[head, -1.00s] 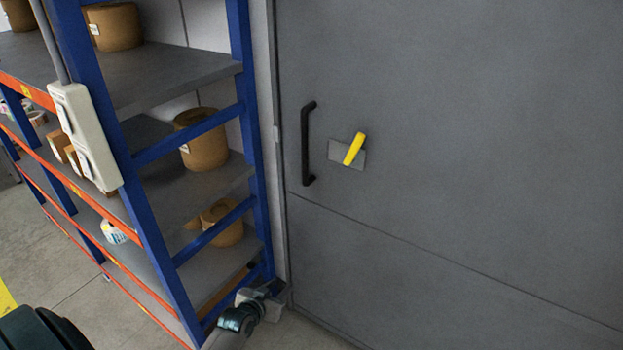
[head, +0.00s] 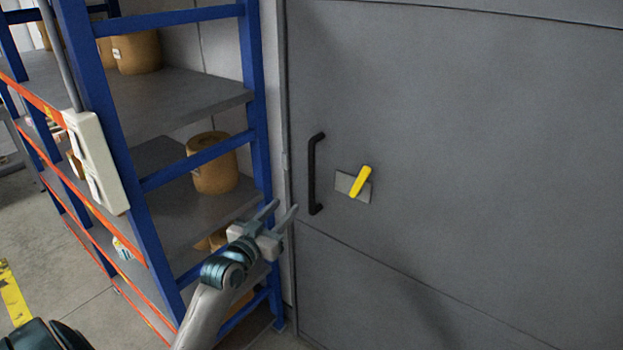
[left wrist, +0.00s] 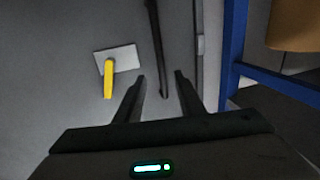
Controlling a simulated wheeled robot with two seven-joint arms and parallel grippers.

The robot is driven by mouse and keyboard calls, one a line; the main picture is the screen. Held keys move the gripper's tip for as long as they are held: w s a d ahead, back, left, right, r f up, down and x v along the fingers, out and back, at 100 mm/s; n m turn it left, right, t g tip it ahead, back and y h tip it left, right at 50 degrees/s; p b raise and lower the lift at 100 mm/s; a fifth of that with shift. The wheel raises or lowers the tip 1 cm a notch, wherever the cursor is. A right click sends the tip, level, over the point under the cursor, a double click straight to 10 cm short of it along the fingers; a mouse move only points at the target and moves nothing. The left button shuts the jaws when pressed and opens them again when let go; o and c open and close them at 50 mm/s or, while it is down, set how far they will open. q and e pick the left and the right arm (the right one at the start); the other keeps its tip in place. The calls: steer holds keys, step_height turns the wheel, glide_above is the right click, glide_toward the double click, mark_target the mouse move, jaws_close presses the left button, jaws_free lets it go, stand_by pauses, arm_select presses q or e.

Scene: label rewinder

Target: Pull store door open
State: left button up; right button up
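The grey store door (head: 460,140) fills the right of the head view and looks shut. Its black vertical bar handle (head: 314,174) is near the left edge. A yellow lever (head: 360,182) on a grey plate is right of the handle and tilted. My left gripper (head: 283,210) is open and empty, lower left of the handle and apart from it. In the left wrist view, the open fingers (left wrist: 160,78) point at the door, with the end of the handle (left wrist: 153,45) between them in the picture. The yellow lever (left wrist: 108,78) shows there too. My right gripper is not seen.
A blue shelf rack (head: 258,110) with brown rolls (head: 213,165) stands close left of the door, right beside my left arm. A pale switch box (head: 97,160) is on its post. The floor before the door is mostly out of view.

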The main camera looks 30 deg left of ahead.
mark_target(310, 180)
arm_select(q)
steer(key=w+p, duration=0.1)
steer(key=w, duration=0.4)
steer(key=w+a+p, duration=0.1)
steer(key=w+p, duration=0.1)
steer(key=w, duration=0.3)
steer(key=w+p, duration=0.1)
steer(key=w, duration=0.4)
steer(key=shift+w+a, duration=0.35)
steer(key=shift+a, duration=0.05)
steer(key=shift+w+a+p, duration=0.15)
steer(key=shift+w+p, duration=0.15)
steer(key=shift+w, duration=0.45)
steer(key=shift+c, duration=0.4)
jaws_close()
